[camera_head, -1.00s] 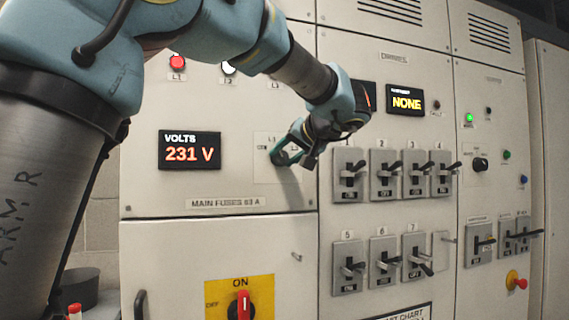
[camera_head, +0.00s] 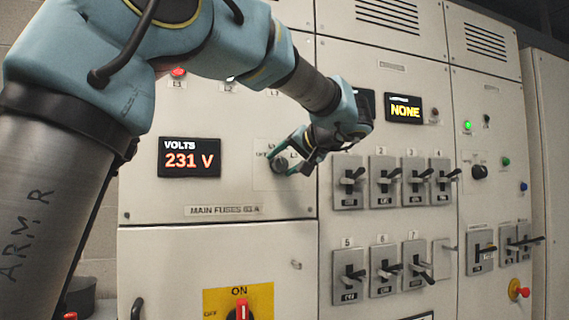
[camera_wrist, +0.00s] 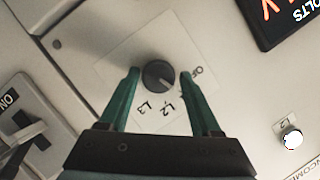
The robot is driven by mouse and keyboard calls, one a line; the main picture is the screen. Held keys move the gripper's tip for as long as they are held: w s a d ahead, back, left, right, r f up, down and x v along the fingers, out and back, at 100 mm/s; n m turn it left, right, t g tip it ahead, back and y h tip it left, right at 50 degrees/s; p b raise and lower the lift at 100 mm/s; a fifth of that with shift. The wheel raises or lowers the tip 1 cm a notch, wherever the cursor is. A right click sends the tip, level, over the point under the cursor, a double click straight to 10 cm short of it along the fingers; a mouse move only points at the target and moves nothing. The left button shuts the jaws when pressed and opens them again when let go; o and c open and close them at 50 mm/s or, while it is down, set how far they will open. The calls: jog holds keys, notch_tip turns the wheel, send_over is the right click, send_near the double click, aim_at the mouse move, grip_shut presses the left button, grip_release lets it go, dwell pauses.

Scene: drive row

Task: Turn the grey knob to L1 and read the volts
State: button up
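The grey knob (camera_wrist: 158,76) sits on a pale square plate (camera_wrist: 112,62) on the panel. In the wrist view its light mark points down and right. The labels L3, L2 and OFF show around it; L1 cannot be made out there, and my right finger covers part of the plate. My gripper (camera_wrist: 158,73) is open, one finger on each side of the knob with gaps between. In the head view my gripper (camera_head: 279,157) is at the knob's plate. The volts display (camera_head: 189,157) reads 231 V.
Numbered lever switches (camera_head: 348,182) stand in two rows right of the knob. A display reading NONE (camera_head: 405,108) is above them. A red main switch (camera_head: 242,310) on a yellow plate is below. Indicator lamps line the panel above the volts display.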

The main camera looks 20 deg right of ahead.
jog(key=shift+o, duration=0.8)
jog(key=shift+s, duration=0.25)
jog(key=b+v, duration=0.3)
jog(key=v, duration=0.7)
jog(key=shift+s, duration=0.15)
